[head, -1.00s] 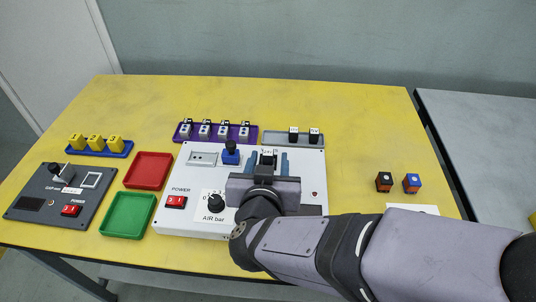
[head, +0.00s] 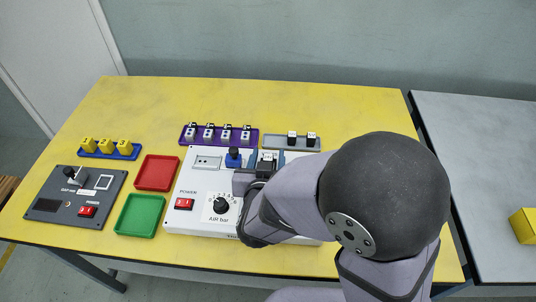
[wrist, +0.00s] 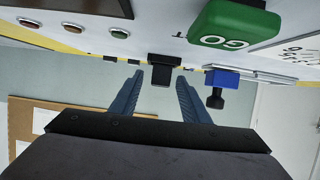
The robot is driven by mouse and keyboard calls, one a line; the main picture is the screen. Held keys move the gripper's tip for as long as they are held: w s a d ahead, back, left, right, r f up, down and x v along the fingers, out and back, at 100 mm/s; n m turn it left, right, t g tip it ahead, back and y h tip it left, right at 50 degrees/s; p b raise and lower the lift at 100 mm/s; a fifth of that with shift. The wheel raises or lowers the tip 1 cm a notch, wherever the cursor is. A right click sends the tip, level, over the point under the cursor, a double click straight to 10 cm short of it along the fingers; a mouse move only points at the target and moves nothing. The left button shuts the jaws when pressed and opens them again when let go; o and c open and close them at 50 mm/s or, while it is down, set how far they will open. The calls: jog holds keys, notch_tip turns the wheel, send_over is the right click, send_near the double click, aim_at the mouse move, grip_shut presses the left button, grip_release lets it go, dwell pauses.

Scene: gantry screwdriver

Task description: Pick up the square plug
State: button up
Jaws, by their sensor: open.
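A black block with a white label on top (head: 267,158) stands on the white panel (head: 211,178), beside a blue block with a black knob. I take it for the square plug; its label is too small to read. In the wrist view the black plug (wrist: 162,70) rises from the panel, between and just past my two blue fingertips. My gripper (wrist: 159,78) is open with a gap on each side of the plug. In the head view my gripper (head: 266,163) has one finger on each side of it, and my arm covers part of the panel.
The blue block with the black knob (head: 234,157) stands close left of my fingers. Behind the panel are a purple tray (head: 218,143) with several small plugs and a grey tray (head: 270,141) with two. A green GO button (wrist: 235,25) shows in the wrist view.

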jog(key=shift+w+f, duration=0.15)
jog(key=shift+w, duration=0.1)
grip_shut()
